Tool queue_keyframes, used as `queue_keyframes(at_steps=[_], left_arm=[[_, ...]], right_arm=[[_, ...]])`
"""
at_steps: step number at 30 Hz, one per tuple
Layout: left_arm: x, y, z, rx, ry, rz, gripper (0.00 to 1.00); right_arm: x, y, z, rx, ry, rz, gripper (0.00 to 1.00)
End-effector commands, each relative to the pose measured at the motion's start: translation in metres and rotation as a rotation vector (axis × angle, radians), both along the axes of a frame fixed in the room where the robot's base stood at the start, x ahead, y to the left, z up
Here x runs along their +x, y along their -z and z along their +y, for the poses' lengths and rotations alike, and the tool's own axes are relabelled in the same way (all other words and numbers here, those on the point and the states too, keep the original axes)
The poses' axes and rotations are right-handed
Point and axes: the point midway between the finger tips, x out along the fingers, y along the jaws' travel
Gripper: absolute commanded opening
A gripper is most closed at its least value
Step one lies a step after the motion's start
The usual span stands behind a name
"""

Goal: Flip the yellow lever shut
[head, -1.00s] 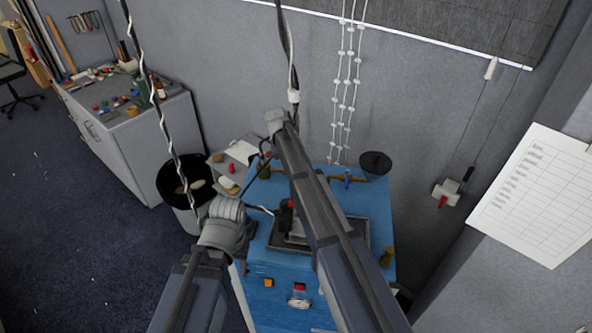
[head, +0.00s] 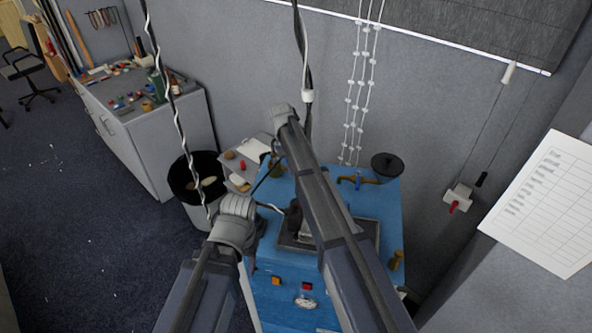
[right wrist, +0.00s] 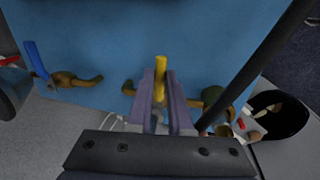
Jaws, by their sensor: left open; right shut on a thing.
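The yellow lever (right wrist: 160,76) is in the right wrist view, its handle between the two purple-grey fingers of my right gripper (right wrist: 161,84). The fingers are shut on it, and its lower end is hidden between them. Brass pipework shows on both sides of the lever, against the blue cabinet (right wrist: 120,35). In the head view my right arm crosses in front of the blue cabinet (head: 270,305), and neither the lever nor the right gripper can be made out. My left gripper (head: 293,222) is open, over the cabinet's metal-framed top, partly hidden by my right arm.
A blue valve handle (head: 358,182) on a brass tap stands near the cabinet's back edge, beside a black funnel-like cup (head: 387,163).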

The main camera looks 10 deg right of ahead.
Motion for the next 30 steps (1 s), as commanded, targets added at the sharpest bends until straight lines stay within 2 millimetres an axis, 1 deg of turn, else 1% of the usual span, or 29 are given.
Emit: queue_keyframes(at_steps=[6, 7, 12, 14, 15, 24, 30], left_arm=[[0.000, 0.000, 0.000, 0.000, 0.000, 0.000, 0.50], [0.000, 0.000, 0.000, 0.000, 0.000, 0.000, 0.50], [0.000, 0.000, 0.000, 0.000, 0.000, 0.000, 0.50], [0.000, 0.000, 0.000, 0.000, 0.000, 0.000, 0.50], [0.000, 0.000, 0.000, 0.000, 0.000, 0.000, 0.50], [0.000, -0.002, 0.000, 0.000, 0.000, 0.000, 0.50], [0.000, -0.014, 0.000, 0.000, 0.001, 0.001, 0.50]], right_arm=[[0.001, 0.000, 0.001, 0.002, 0.000, -0.001, 0.00], [0.001, 0.000, 0.001, 0.002, 0.000, -0.001, 0.20], [0.001, 0.000, 0.001, 0.001, 0.000, 0.000, 0.39], [0.001, 0.000, 0.001, 0.001, -0.001, 0.000, 0.46], [0.001, 0.000, 0.000, 0.001, -0.001, 0.000, 0.48], [0.000, -0.002, 0.000, 0.001, -0.001, 0.000, 0.48], [0.001, -0.014, 0.002, 0.001, -0.001, 0.000, 0.48]])
